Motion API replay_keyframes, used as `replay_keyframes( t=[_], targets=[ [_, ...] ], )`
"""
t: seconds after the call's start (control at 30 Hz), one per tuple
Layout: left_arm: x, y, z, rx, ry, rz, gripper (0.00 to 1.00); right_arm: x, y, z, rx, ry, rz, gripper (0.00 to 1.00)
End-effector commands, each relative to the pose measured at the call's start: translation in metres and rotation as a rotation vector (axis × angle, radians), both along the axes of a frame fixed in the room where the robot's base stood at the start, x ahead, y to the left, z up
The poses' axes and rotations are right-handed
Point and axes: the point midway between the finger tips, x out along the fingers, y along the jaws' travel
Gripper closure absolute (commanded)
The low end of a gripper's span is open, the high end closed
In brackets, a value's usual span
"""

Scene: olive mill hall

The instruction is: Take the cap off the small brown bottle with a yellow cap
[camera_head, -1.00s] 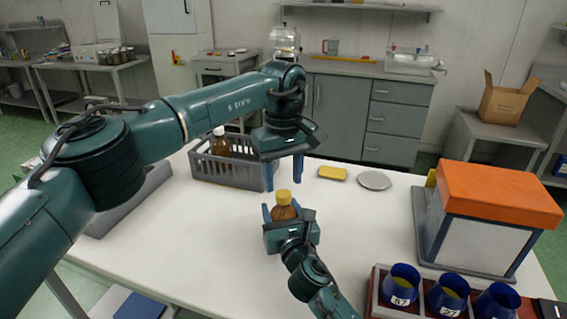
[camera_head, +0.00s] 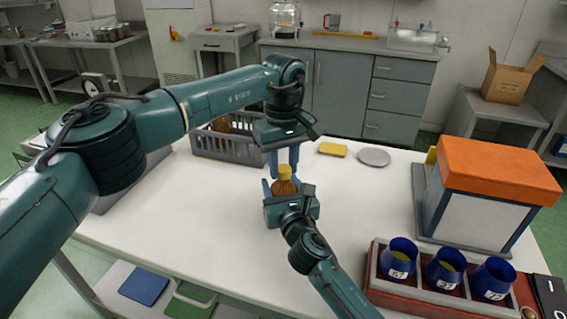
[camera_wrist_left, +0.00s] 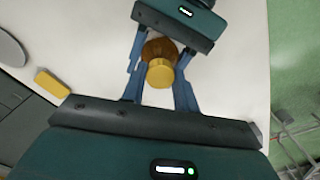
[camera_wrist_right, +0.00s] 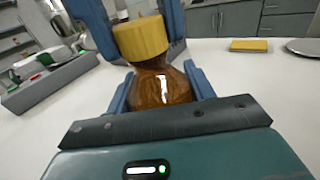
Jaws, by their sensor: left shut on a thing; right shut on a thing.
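The small brown bottle (camera_head: 284,188) stands upright between the fingers of my right gripper (camera_head: 284,184), which is shut on its body above the white table. Its yellow cap (camera_head: 285,173) is on the bottle's top. My left gripper (camera_head: 286,166) comes from above with its blue fingers shut on the cap. In the left wrist view the round cap (camera_wrist_left: 160,72) lies between the fingertips, with the brown bottle (camera_wrist_left: 160,47) behind it. In the right wrist view the cap (camera_wrist_right: 140,38) sits on the bottle (camera_wrist_right: 162,88), with no clear gap between them.
A grey crate (camera_head: 225,147) with a brown bottle in it stands at the back left. A yellow sponge-like block (camera_head: 332,149) and a grey disc (camera_head: 374,157) lie behind. An orange-topped box (camera_head: 500,170) and a rack with blue cups (camera_head: 398,258) stand right. The table's left front is clear.

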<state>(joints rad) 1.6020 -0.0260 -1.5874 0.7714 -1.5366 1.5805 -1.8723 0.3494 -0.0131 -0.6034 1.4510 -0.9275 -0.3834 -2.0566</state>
Motion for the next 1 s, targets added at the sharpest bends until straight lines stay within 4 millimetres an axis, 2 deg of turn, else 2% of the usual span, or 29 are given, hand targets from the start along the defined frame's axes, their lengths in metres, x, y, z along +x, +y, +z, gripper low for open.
replay_keyframes(
  t=[0.03, 0.17, 0.27, 0.37, 1.0],
  targets=[
    [0.0000, 0.0001, 0.0002, 0.000, 0.000, 0.000, 0.88, 0.0001, -0.0002, -0.0005, 0.000, 0.001, 0.000, 1.00],
    [0.0000, 0.0001, 0.0002, 0.000, 0.000, 0.000, 0.98, 0.0001, -0.0002, -0.0005, 0.000, 0.001, -0.001, 1.00],
    [0.0000, 0.0001, 0.0002, 0.001, 0.000, 0.016, 0.98, 0.0001, -0.0002, -0.0005, 0.000, 0.001, -0.001, 1.00],
    [0.0000, 0.0001, 0.0003, 0.000, 0.000, 0.113, 0.98, 0.0001, -0.0002, -0.0005, 0.000, 0.001, -0.001, 1.00],
    [-0.0006, 0.0001, 0.0015, 0.000, 0.001, 1.490, 0.98, 0.0001, -0.0003, -0.0005, 0.000, 0.001, -0.001, 1.00]
  ],
)
